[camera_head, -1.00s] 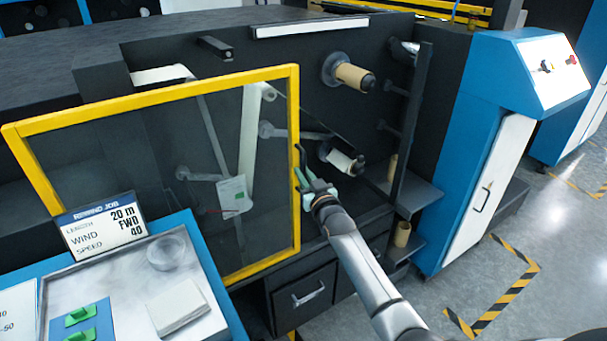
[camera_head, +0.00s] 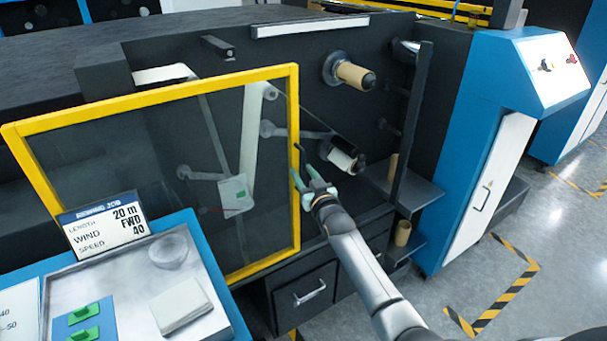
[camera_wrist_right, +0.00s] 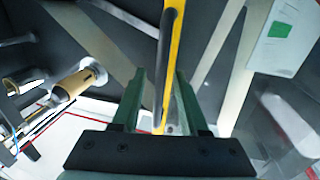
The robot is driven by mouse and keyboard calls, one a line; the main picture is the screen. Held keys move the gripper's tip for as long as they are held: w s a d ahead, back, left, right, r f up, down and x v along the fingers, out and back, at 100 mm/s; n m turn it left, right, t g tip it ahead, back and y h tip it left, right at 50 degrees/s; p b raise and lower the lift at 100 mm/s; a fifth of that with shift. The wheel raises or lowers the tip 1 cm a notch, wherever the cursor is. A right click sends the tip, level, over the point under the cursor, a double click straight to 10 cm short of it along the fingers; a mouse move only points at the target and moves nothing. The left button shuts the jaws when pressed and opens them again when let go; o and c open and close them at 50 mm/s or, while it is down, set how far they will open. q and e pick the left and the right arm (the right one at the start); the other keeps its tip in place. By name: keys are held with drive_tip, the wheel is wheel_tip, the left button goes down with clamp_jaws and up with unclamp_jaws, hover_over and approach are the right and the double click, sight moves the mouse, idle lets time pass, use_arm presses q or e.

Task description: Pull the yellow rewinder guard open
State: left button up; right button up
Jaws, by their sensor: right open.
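The yellow rewinder guard (camera_head: 150,98) is a yellow-framed clear panel in front of the machine's left part. Its right upright also shows in the right wrist view (camera_wrist_right: 174,48), running between my fingers. A dark bar handle (camera_wrist_right: 166,60) lies along that upright. My right gripper (camera_head: 310,178) is at the upright's right edge, its green fingers apart. In the right wrist view my right gripper (camera_wrist_right: 160,78) has a finger on each side of the handle and yellow edge, with gaps visible. Whether the handle is fully between the fingertips in depth is unclear. My left gripper is out of view.
Rolls on spindles, a brown core (camera_head: 355,76) and a white roll (camera_head: 343,160), stand out right of the guard. A blue-edged console (camera_head: 215,270) with a job sign (camera_head: 103,222) is at front left. A blue cabinet (camera_head: 470,150) stands right, with open floor before it.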

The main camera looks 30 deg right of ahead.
drive_tip(key=shift+s, duration=0.15)
drive_tip(key=s+a, duration=0.1)
drive_tip(key=s, duration=1.1)
drive_tip(key=shift+a, duration=0.25)
drive_tip(key=s+a+f+n+g+y, duration=0.1)
drive_tip(key=s+a+f+g+y, duration=0.1)
drive_tip(key=s+a+f+g, duration=0.2)
drive_tip(key=s+a+f+n+g+y, duration=0.2)
drive_tip(key=s+a+f+g, duration=0.2)
drive_tip(key=s+a+f, duration=0.7)
drive_tip(key=s+f, duration=0.8)
drive_tip(key=s, duration=0.4)
drive_tip(key=shift+s+a+f+g+y, duration=0.2)
drive_tip(key=shift+f+g+y, duration=0.1)
drive_tip(key=shift+f, duration=0.05)
